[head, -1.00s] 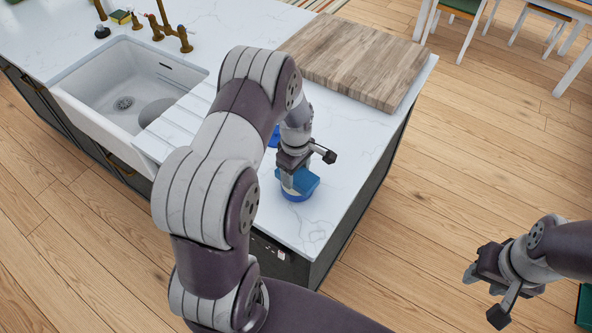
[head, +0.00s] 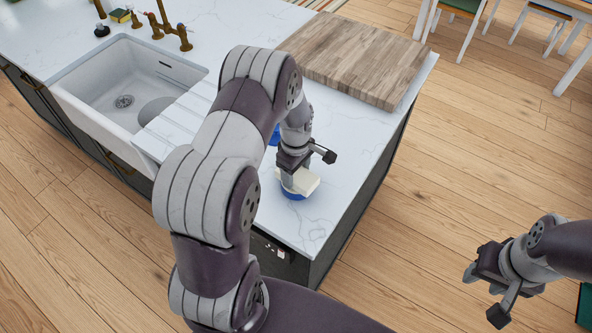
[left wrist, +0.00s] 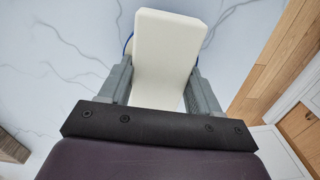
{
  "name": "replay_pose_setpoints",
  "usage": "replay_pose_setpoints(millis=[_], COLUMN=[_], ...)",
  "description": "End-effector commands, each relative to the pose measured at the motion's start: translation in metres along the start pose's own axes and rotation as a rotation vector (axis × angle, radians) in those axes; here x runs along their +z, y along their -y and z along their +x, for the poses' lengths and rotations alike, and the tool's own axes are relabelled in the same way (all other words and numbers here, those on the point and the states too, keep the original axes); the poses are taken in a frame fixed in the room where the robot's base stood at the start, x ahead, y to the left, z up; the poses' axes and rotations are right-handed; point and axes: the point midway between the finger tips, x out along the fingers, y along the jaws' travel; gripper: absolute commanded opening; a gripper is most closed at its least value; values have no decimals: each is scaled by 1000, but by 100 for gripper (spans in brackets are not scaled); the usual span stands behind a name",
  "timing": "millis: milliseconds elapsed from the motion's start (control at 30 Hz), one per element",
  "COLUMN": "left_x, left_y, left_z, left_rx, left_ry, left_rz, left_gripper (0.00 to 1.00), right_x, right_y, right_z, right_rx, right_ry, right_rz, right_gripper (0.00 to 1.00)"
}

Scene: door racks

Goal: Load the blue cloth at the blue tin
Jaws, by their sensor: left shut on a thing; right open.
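My left gripper (head: 290,172) is shut on a cream-white block (head: 306,181), held flat over a blue tin (head: 293,196) near the counter's front corner. In the left wrist view the same pale block (left wrist: 165,55) stands between the two grey fingers. A sliver of blue rim shows beside it; most of the tin is hidden, and I cannot tell whether block and tin touch. No blue cloth shows now; the held thing looks pale. My right gripper (head: 484,294) is open and empty, off the counter over the floor at the right.
Another blue thing (head: 275,135) shows partly behind my left arm. A wooden board (head: 355,58) lies at the counter's back right. A white sink (head: 125,85) with brass taps (head: 172,32) is at the left. The white counter (head: 345,150) right of the tin is clear.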

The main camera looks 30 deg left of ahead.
Motion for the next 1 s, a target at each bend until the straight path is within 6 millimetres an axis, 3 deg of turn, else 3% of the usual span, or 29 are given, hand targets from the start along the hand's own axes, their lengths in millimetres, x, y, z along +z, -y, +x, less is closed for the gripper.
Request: replay_pose_setpoints(millis=[567, 1000], left_x=[0, 0], left_y=[1, 0], left_z=[1, -44], left_rx=[-3, -1], left_ry=[1, 0], left_rz=[0, 0], left_gripper=[39, 39], right_x=[0, -5], right_y=[0, 0], right_z=[-1, -39], right_rx=[0, 0], right_ry=[0, 0], right_rz=[0, 0], right_gripper=[43, 43])
